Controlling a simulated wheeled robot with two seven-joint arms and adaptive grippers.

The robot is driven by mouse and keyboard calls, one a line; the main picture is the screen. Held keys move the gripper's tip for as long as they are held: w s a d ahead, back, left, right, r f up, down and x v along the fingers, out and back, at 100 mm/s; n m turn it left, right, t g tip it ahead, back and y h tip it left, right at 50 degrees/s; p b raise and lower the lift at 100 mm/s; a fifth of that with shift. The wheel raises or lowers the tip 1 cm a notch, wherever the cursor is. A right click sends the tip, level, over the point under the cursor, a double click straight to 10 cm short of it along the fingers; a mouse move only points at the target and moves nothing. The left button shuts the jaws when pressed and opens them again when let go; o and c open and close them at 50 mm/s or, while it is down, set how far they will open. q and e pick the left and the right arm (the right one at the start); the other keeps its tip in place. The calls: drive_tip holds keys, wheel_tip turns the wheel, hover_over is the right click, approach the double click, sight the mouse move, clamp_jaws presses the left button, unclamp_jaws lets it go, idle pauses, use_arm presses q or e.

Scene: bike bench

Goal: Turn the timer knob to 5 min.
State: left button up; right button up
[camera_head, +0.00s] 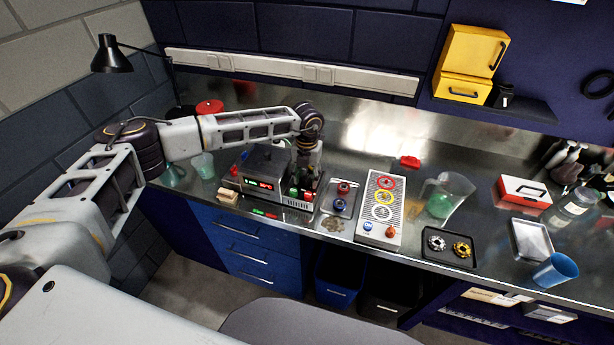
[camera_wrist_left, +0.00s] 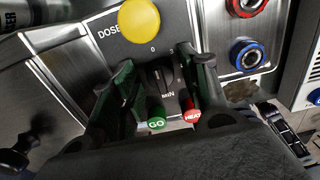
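The timer knob (camera_wrist_left: 160,76) is black and ridged, on a dark panel in the left wrist view. A "0" is printed above it and "MIN" below. A yellow DOSE button (camera_wrist_left: 139,18) is above it; a green GO button (camera_wrist_left: 157,121) and a red HEAT button (camera_wrist_left: 191,114) are below. My left gripper (camera_wrist_left: 155,60) has its fingers apart, one on each side of the knob; I cannot tell whether they touch it. In the head view my left gripper (camera_head: 306,170) is over the right part of the machine (camera_head: 268,163), hiding the knob. My right gripper is not in view.
The machine's small display (camera_head: 260,184) shows green and red text. To its right are a metal plate with red and blue knobs (camera_head: 342,190), a panel with coloured rings (camera_head: 381,205), and a clear jug (camera_head: 446,195). A wooden block (camera_head: 228,196) lies near the front edge.

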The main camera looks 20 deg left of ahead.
use_arm(q)
drive_tip(key=c, duration=0.7)
drive_tip(key=shift+c, duration=0.6)
